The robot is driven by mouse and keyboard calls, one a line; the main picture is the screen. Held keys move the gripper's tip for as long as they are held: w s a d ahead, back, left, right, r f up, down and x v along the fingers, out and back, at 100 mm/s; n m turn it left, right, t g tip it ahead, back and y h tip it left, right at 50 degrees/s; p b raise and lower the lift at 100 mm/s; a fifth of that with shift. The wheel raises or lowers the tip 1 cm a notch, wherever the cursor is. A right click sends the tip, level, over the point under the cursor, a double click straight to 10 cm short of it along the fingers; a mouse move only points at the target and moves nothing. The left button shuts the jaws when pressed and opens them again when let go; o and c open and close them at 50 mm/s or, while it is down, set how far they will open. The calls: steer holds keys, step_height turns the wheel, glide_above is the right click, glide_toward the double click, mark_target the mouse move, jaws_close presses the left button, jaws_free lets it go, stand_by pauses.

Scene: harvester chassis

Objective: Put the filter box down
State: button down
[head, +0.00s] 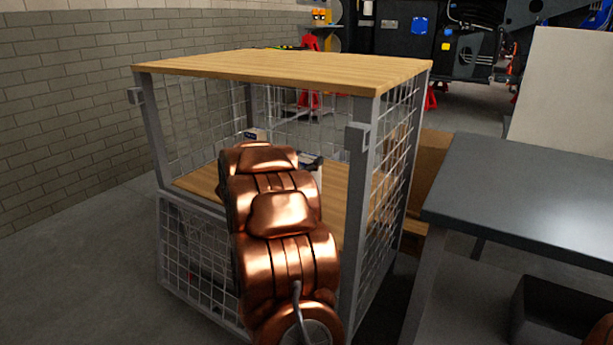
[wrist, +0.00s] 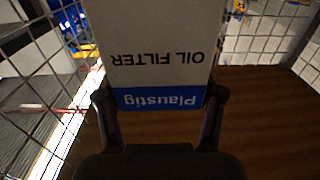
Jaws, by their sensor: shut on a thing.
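The filter box (wrist: 155,45) is white with a blue band, and its "OIL FILTER" and "Plaustig" lettering appears upside down in the wrist view. My gripper (wrist: 160,100) is shut on it, with one dark finger on each side. The box is inside a wire mesh cage cart, over its brown wooden shelf (wrist: 255,105). I cannot tell whether its underside touches the shelf. In the head view my copper arm reaches through the cart's open front and hides most of the gripper and box. Small pale box parts show on both sides of the arm; which one is held is unclear.
The cart has a wooden top (head: 290,68) above the shelf and mesh side walls (head: 392,170) close on both sides. Bare shelf shows right of my arm. A dark grey table (head: 530,195) stands to the right. A brick wall (head: 70,110) is at left.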

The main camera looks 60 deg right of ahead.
steer(key=shift+f+b, duration=0.75)
steer(key=shift+f, duration=1.25)
steer(key=shift+c, duration=0.8)
jaws_free()
steer(key=a+p, duration=0.4)
steer(key=a, duration=0.8)
steer(key=shift+s, duration=0.3)
